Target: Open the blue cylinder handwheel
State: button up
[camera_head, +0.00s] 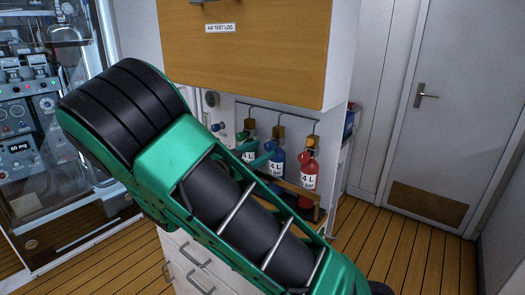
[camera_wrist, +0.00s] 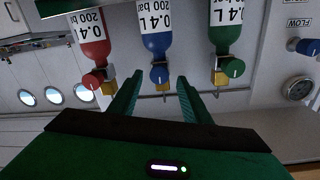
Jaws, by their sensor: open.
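The blue cylinder (camera_head: 277,170) stands between a green and a red cylinder in a rack on the counter. In the wrist view, which appears upside down, the blue cylinder (camera_wrist: 156,42) has a round blue handwheel (camera_wrist: 159,74) and a brass valve body at its valve end. My gripper (camera_wrist: 159,88) is open and empty. Its two green fingers point toward the handwheel, with the tips to either side of it in the picture. I cannot tell whether they touch it.
The red cylinder (camera_wrist: 92,35) and green cylinder (camera_wrist: 225,35) have their own handwheels close beside my fingers. A panel with a blue flow knob (camera_wrist: 308,47) and a gauge (camera_wrist: 299,89) is nearby. A wooden cabinet (camera_head: 245,50) overhangs the rack. Wooden floor (camera_head: 400,245) is clear at right.

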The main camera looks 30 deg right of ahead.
aim_at(270, 146)
jog(key=shift+x, duration=1.45)
jog(key=c, duration=1)
jog(key=shift+c, duration=0.2)
